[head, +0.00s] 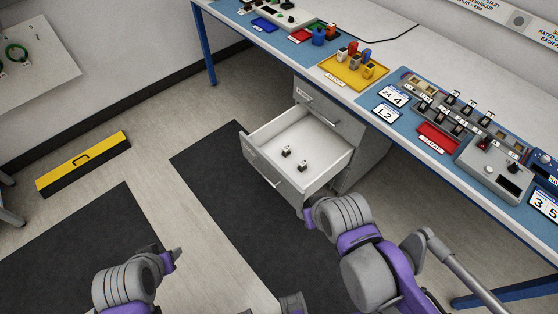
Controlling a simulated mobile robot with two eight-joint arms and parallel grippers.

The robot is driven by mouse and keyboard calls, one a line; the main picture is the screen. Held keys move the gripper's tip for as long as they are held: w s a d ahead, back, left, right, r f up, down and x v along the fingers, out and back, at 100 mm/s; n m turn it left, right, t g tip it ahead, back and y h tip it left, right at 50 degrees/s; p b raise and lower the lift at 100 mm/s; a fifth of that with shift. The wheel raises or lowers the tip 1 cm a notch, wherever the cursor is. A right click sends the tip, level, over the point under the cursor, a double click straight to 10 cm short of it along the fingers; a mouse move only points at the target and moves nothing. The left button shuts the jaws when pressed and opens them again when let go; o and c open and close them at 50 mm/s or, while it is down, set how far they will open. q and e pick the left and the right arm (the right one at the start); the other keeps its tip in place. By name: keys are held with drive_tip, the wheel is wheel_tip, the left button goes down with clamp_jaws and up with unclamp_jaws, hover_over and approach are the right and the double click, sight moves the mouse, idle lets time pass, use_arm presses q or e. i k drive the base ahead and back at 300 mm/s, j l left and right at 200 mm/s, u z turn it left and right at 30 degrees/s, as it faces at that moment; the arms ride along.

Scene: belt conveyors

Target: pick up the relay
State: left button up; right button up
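Two small black-and-white parts, which look like relays, lie apart on the floor of an open white drawer (318,146): one part (287,151) is nearer the left, the other part (304,166) nearer the front right. I cannot tell which one the task means. My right gripper (308,216) is at the drawer's front right corner, outside it and apart from both parts; its fingers are mostly hidden by its wrist. My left gripper (175,255) is over the floor at the lower left, away from the drawer, with nothing visible in it.
The drawer belongs to a grey cabinet (335,118) under a long blue-topped bench (380,92). On the bench stand a yellow tray (340,72) of coloured parts, a red tray (437,140) and a grey control box (490,172). A yellow-black barrier (85,163) lies at left.

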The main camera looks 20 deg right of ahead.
sight(286, 149)
drive_tip(key=i+j+z, duration=0.3)
drive_tip(key=i, duration=0.4)
drive_tip(key=i+j+z, duration=0.3)
drive_tip(key=i+j, duration=0.25)
drive_tip(key=i, duration=0.1)
